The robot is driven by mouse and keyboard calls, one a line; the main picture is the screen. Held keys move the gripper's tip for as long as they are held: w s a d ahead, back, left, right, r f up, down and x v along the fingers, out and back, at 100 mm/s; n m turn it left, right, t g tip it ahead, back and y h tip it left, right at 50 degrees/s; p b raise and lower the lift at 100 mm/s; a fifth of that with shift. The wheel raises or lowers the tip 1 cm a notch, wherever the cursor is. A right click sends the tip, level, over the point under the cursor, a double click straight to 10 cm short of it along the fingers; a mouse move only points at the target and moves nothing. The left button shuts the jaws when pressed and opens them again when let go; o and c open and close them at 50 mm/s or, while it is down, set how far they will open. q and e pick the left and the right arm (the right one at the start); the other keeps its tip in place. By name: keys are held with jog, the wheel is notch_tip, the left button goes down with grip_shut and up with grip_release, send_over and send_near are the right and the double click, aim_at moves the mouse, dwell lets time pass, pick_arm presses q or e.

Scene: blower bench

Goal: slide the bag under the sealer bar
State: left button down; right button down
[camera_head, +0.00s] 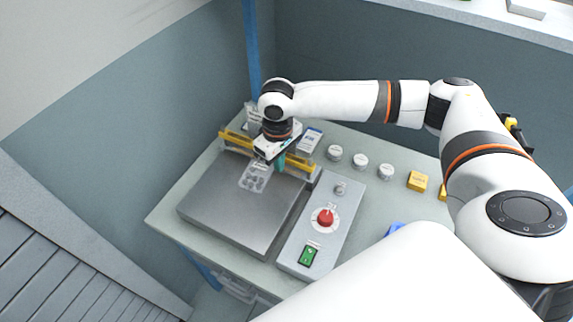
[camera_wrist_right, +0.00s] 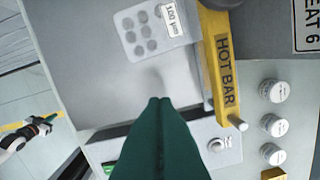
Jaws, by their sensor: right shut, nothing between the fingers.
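The bag (camera_head: 254,179), clear with several round items in it, lies flat on the steel plate (camera_head: 230,205) of the sealer. The yellow sealer bar (camera_head: 297,168), marked HOT BAR in the right wrist view (camera_wrist_right: 222,70), runs along the plate's back edge. In the right wrist view, the bag (camera_wrist_right: 138,32) has a white label and its edge is close to the bar; I cannot tell if any of it is under. My right gripper (camera_head: 281,164) is shut and empty over the plate beside the bag; its green fingertips (camera_wrist_right: 160,101) are apart from it. A small green-tipped hand, seemingly my left gripper (camera_wrist_right: 45,121), shows far off.
A control box with a red knob (camera_head: 326,216) and green switch (camera_head: 309,255) stands right of the plate. Several white round pots (camera_head: 359,160) and a yellow block (camera_head: 417,181) stand further right. A blue post (camera_head: 252,50) rises behind. The plate's front is clear.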

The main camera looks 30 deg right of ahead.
aim_at(282, 194)
jog(key=f, duration=0.3)
jog(key=f+p, duration=0.1)
jog(key=f, duration=0.3)
jog(key=f+p, duration=0.1)
jog(key=f, duration=0.2)
jog(key=shift+s+f, duration=0.25)
jog(key=shift+s, duration=0.1)
jog(key=w, duration=0.1)
jog(key=w+a+p, duration=0.1)
jog(key=w, duration=0.1)
jog(key=shift+r, duration=0.15)
jog(key=shift+w, duration=0.45)
jog(key=shift+s, duration=0.1)
